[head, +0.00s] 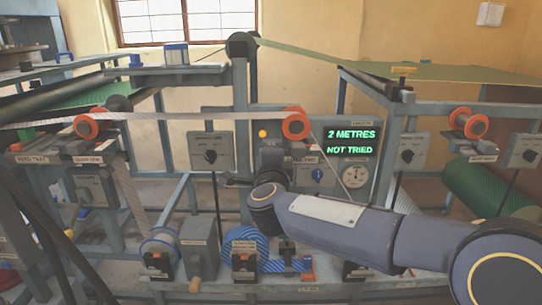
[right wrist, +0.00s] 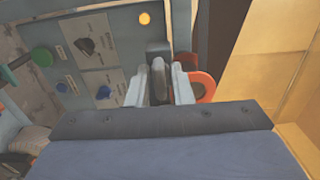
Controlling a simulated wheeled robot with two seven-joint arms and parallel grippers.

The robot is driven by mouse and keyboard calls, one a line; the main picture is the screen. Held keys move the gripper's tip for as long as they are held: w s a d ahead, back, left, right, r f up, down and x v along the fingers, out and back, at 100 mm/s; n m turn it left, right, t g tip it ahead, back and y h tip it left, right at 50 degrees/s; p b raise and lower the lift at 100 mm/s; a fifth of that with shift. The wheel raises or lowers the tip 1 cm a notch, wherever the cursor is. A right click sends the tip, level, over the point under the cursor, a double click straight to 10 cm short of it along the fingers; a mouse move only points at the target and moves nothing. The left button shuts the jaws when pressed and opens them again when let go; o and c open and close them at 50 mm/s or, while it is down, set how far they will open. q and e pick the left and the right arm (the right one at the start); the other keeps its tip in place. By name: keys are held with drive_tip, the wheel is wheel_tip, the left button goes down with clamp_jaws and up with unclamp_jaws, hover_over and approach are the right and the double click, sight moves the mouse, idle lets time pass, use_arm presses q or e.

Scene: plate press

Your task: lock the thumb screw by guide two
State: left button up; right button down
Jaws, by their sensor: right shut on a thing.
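My right gripper (head: 268,160) reaches to the machine's middle panel, just left of and below an orange-flanged guide roller (head: 297,123). In the right wrist view my right gripper (right wrist: 164,78) has its pale fingers closed on a small grey part, which looks like the thumb screw (right wrist: 158,80). The fingers hide most of it, so I cannot tell how far it is turned. The same roller's orange flange (right wrist: 204,86) shows just right of the fingers. Which guide is number two is not readable. My left gripper is not in view.
A screen (head: 350,142) right of the roller reads "2 METRES NOT TRIED". A dial gauge (head: 355,175) sits below it. A pale web (head: 200,116) runs across to another orange roller (head: 87,126). A blue striped roll (head: 245,245) stands low in front.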

drive_tip(key=c, duration=1.5)
unclamp_jaws()
drive_tip(key=s+p, duration=0.1)
drive_tip(key=s, duration=0.7)
drive_tip(key=shift+w+d, duration=0.1)
